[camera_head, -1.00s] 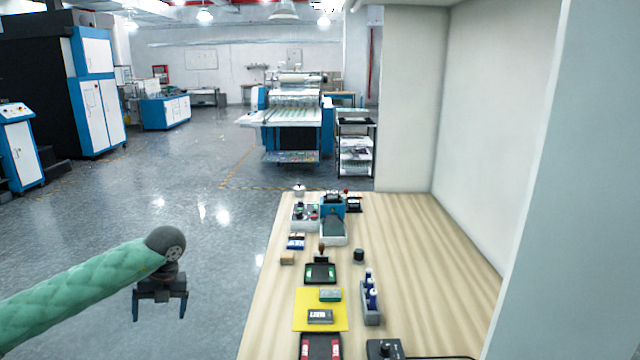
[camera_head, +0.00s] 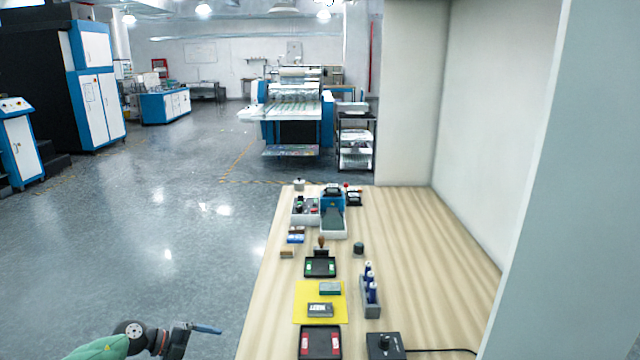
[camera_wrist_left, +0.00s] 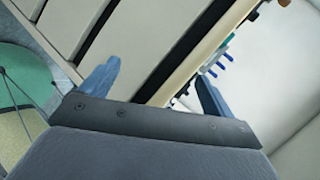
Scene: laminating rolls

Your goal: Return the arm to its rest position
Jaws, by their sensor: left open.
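My left arm comes in at the lower left of the head view. My left gripper (camera_head: 192,338) is beside the wooden table's left edge, over the floor, and holds nothing. In the left wrist view its two blue fingers (camera_wrist_left: 155,88) are spread wide apart with nothing between them. Past the fingers the wrist view shows the side of the table. My right gripper is in neither view.
The wooden table (camera_head: 420,260) carries a yellow mat (camera_head: 300,312), dark trays (camera_head: 320,267), a bottle rack (camera_head: 371,297) and a black control box (camera_head: 385,345). A white wall stands at the right. The floor (camera_head: 150,240) to the left is clear.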

